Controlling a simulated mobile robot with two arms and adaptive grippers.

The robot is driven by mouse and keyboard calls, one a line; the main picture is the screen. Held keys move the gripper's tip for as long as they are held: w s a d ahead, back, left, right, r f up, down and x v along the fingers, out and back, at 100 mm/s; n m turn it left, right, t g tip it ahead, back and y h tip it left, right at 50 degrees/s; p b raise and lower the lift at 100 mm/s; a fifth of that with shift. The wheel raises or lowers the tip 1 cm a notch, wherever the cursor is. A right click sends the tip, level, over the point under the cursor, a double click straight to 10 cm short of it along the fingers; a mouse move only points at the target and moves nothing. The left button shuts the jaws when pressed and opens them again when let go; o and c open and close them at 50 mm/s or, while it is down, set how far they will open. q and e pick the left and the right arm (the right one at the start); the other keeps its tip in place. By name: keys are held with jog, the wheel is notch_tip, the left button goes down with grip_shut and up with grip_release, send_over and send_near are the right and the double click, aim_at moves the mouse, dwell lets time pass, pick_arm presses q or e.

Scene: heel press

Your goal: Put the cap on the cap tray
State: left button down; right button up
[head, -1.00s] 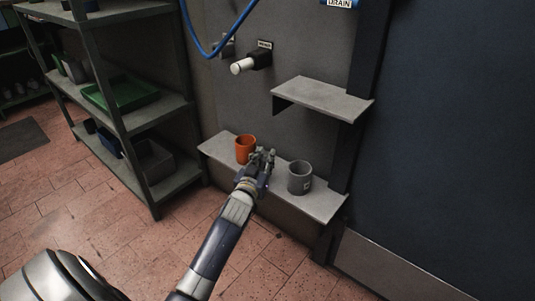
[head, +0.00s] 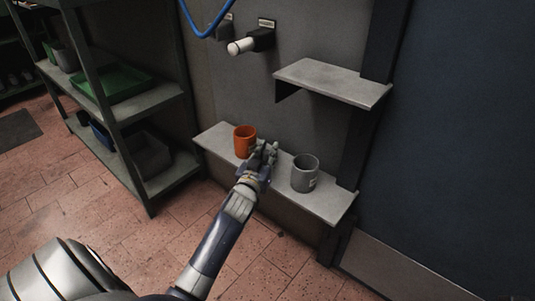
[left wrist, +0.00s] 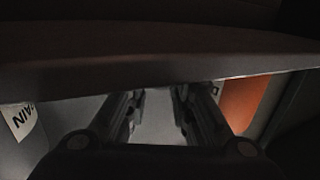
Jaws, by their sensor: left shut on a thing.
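My left gripper (head: 262,157) is over the grey lower shelf (head: 325,204), between an orange cup (head: 244,140) on its left and a grey cup (head: 305,174) on its right. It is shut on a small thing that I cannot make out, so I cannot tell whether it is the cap. In the left wrist view the two fingers (left wrist: 158,95) have a pale area between them, with an upside-down label (left wrist: 22,118) at left and orange at right. I cannot identify the cap tray. My right gripper is out of view.
An upper shelf (head: 335,80) juts from the wall above the grey cup. A white-tipped knob (head: 242,46) and a blue hose (head: 206,30) are on the wall. A storage rack (head: 150,100) with bins stands at the left, and a dark panel (head: 460,130) at the right.

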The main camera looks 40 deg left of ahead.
pick_arm(q)
jog(key=c, duration=1.7)
grip_release()
jog(key=shift+f, duration=0.15)
jog(key=o, duration=0.3)
